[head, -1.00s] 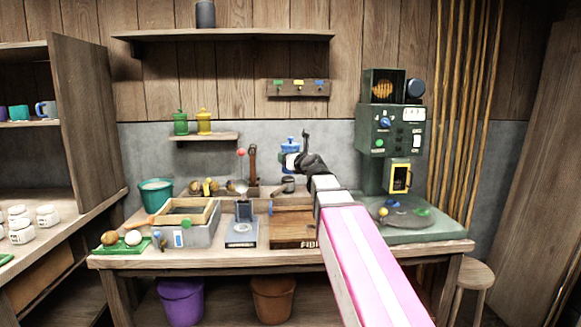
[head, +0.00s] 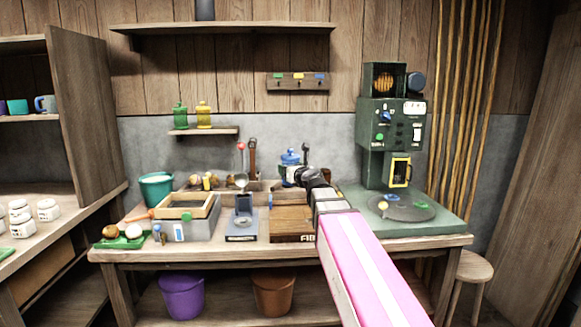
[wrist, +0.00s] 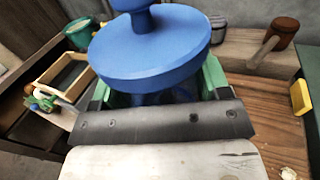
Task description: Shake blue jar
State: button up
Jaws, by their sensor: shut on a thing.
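The blue jar (head: 290,158) has a blue lid with a knob. In the head view it is upright, held low above the back of the workbench, with its lower part partly hidden by my gripper (head: 297,175). In the wrist view the jar's wide blue lid (wrist: 152,45) fills the upper middle, and my gripper's dark palm is right beside it. My gripper is shut on the jar; its fingers are mostly hidden under the lid.
A wooden block (head: 292,222) and a grey scale-like device (head: 242,222) sit on the bench below. A green machine (head: 390,125) with a round plate stands at the right. A small shelf (head: 204,130) holds green and yellow jars. A teal bucket (head: 156,188) stands at the left.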

aim_at(292, 151)
jog(key=shift+r, duration=0.1)
notch_tip(292, 151, up, 7)
jog(key=shift+f, duration=0.1)
dwell(0.4)
notch_tip(292, 151, down, 7)
dwell(0.3)
notch_tip(292, 151, up, 7)
jog(key=shift+r, duration=0.1)
dwell(0.4)
